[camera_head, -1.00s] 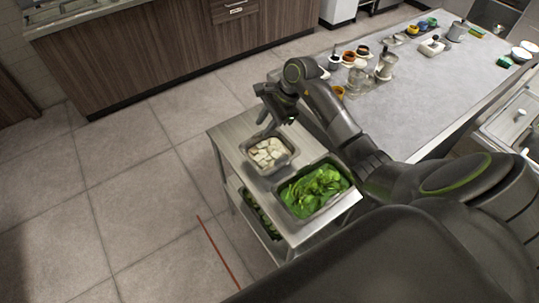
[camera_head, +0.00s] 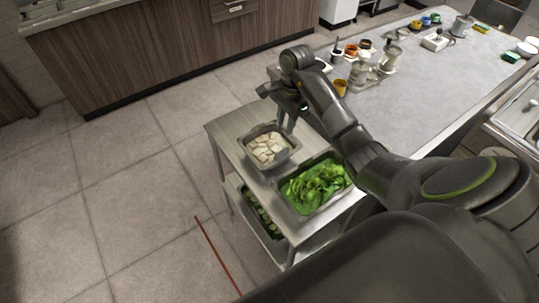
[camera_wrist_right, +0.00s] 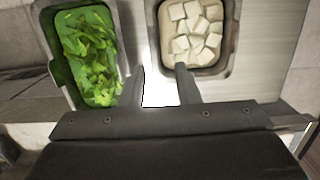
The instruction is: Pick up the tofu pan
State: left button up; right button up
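The tofu pan (camera_head: 283,157) is a small grey metal pan of white tofu cubes, at the back of the steel cart's top. It also shows in the right wrist view (camera_wrist_right: 228,50), upper middle. My right gripper (camera_head: 287,119) points down at the pan's back right corner. In the right wrist view its two fingers (camera_wrist_right: 162,68) stand apart. One finger overlaps the pan's near rim and the other is outside the pan, over bare metal. Whether the fingers touch the pan is not clear. My left gripper is not in view.
A larger pan of green leaves (camera_head: 347,193) stands beside the tofu pan on the steel cart (camera_head: 224,128). Another pan of greens (camera_head: 262,215) is on the lower shelf. The long counter (camera_head: 430,85) behind holds several small sauce pots and containers. The floor at left is clear.

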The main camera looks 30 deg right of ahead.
aim_at(283, 151)
jog(key=f+b, duration=0.4)
jog(key=f, duration=0.1)
jog(key=f+b, duration=0.2)
jog(key=f, duration=0.1)
jog(key=shift+s+a, duration=0.25)
jog(key=shift+a, duration=0.15)
jog(key=shift+s+f+p, duration=0.15)
jog(key=shift+s+p, duration=0.05)
jog(key=shift+p, duration=0.6)
notch_tip(283, 151, down, 2)
jog(key=shift+a+f, duration=0.1)
jog(key=shift+a, duration=0.05)
jog(key=shift+f, duration=0.25)
grip_shut()
jog(key=shift+w, duration=0.1)
